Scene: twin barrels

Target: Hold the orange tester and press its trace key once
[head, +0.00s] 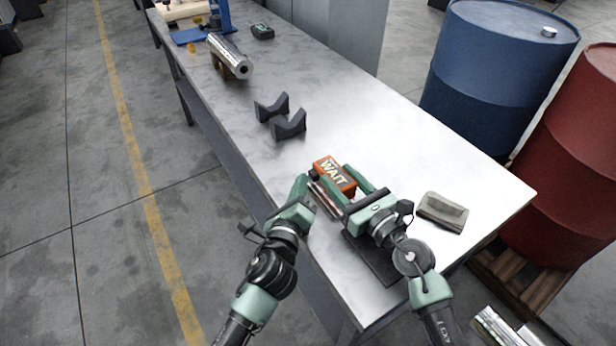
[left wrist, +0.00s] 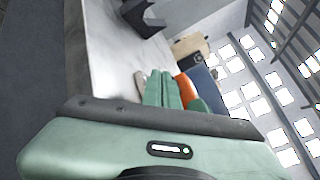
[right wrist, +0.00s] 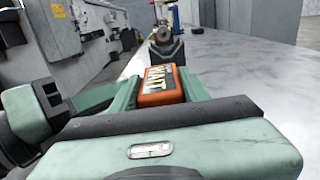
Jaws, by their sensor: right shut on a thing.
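The orange tester (head: 337,172) has a dark top face with the word WAIT. My right gripper (head: 339,178) is shut on it, one green finger along each side, above the near part of the table. It also shows between the fingers in the right wrist view (right wrist: 161,86). My left gripper (head: 303,180) is close on the left side of the tester, its fingers together and empty. In the left wrist view an orange part of the tester (left wrist: 185,87) shows just past the left fingers. I cannot make out the trace key.
A shiny metal cylinder (head: 325,200) lies below the tester. A dark mat (head: 372,256) and a grey pad (head: 442,211) are near the right gripper. Two black V-blocks (head: 288,128) and a large metal cylinder (head: 231,55) stand farther off. The table's right middle is clear.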

